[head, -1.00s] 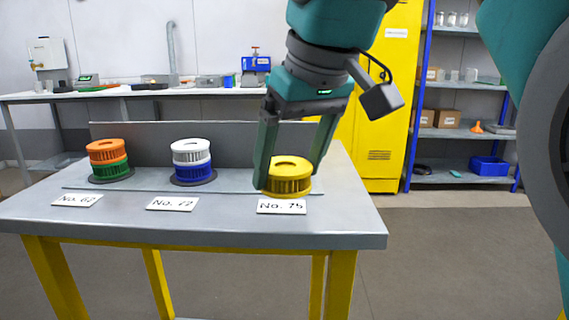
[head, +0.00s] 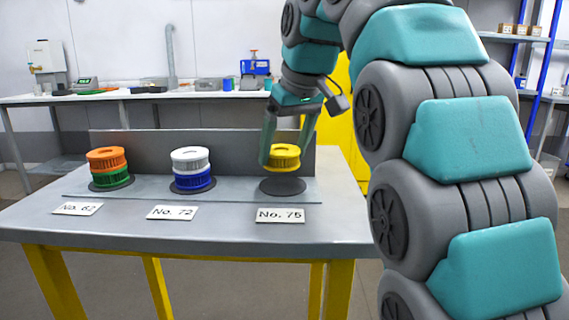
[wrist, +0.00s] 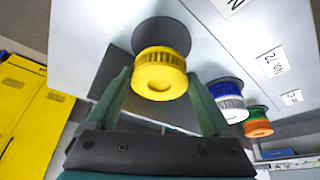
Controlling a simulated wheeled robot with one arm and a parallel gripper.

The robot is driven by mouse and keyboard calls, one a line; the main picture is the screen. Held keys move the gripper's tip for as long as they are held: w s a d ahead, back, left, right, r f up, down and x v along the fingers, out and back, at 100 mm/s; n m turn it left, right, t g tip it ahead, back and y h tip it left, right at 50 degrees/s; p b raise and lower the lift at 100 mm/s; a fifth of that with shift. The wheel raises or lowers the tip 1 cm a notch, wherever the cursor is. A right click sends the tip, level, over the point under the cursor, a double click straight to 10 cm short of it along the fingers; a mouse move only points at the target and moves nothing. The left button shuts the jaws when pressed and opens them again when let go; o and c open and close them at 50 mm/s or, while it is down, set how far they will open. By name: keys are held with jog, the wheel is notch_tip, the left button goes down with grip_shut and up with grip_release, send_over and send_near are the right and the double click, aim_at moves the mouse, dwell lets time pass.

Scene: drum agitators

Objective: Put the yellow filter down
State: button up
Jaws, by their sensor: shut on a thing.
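The yellow filter (head: 283,156) is a short ribbed cylinder held between the two fingers of my gripper (head: 284,150). In the head view it hangs just above or behind a dark round disc (head: 283,187), with a small gap between them. The disc is bare and lies behind the card "No. 75" (head: 280,215). In the wrist view the filter (wrist: 160,80) sits between my fingertips (wrist: 160,72), and the disc (wrist: 162,33) shows past it, partly hidden. My left finger covers part of the filter in the head view.
A green and orange filter stack (head: 107,167) and a blue and white stack (head: 190,170) stand on discs to the left. An upright grey panel (head: 240,149) runs along the back of the table. Yellow cabinets (wrist: 25,110) show in the wrist view.

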aim_at(284, 166)
jog(key=shift+f+b, duration=0.6)
jog(key=shift+f, duration=1.2)
jog(key=shift+f, duration=0.15)
jog(key=o, duration=1.2)
jog(key=shift+o, duration=0.2)
